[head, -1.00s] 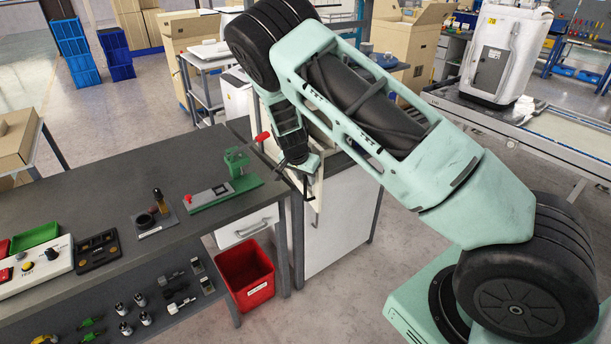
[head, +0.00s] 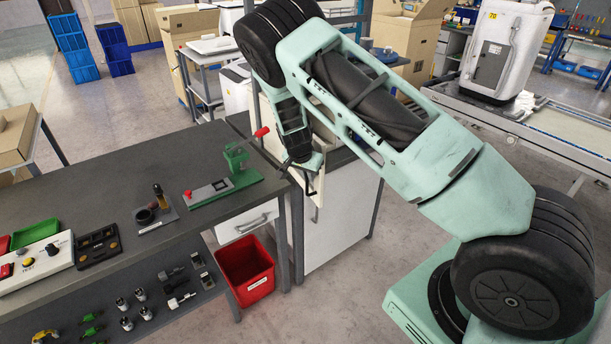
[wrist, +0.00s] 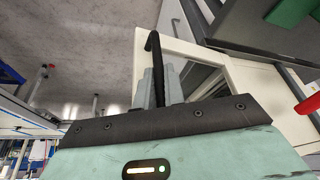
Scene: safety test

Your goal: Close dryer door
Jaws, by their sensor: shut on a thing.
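The dryer's cream-white door (head: 319,196) hangs open over the gap between the bench and a white cabinet, mostly hidden behind my arm in the head view. In the wrist view the door (wrist: 188,48) shows as a pale frame with a darker middle. A black curved handle (wrist: 153,42) stands at its edge. My gripper (wrist: 158,86) is shut on this handle, with a grey finger on each side. In the head view my gripper (head: 309,184) is at the door's edge, small and partly hidden. The dryer body is mostly hidden by my arm.
A dark workbench (head: 130,215) on the left carries a green press (head: 238,162) with a red lever close to my gripper. A red bin (head: 245,272) stands below. The white cabinet (head: 338,215) is beside the bench. Open floor lies in front of the cabinet.

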